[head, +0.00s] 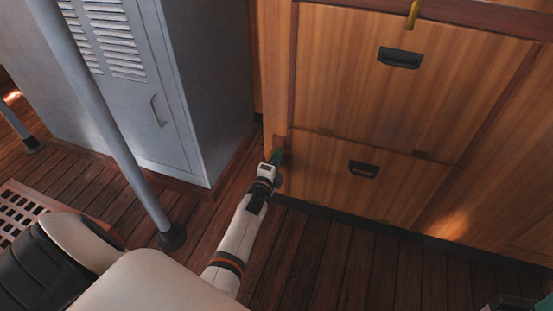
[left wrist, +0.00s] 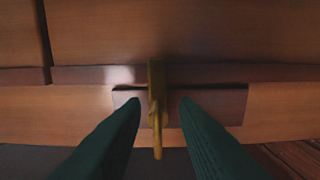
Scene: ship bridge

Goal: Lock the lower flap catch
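The lower flap (head: 330,185) is a wooden panel low on the cabinet, with a dark recessed pull (head: 363,169), and looks closed. My left gripper (head: 276,158) is at the left edge of this flap. In the left wrist view the brass catch (left wrist: 156,100) sits on a dark reddish wooden block (left wrist: 225,100). The green fingers of my left gripper (left wrist: 160,103) are open, one on each side of the catch, with gaps between. In the head view the gripper hides this catch. A teal bit at the bottom right corner may be my right gripper; its fingers cannot be made out.
The upper flap (head: 440,95) has its own dark pull (head: 400,58) and a brass catch (head: 412,14) at its top. A grey metal locker (head: 205,85) stands left of the cabinet. A grey pole (head: 120,150) rises in front of it. Plank floor (head: 330,250) lies clear before the cabinet.

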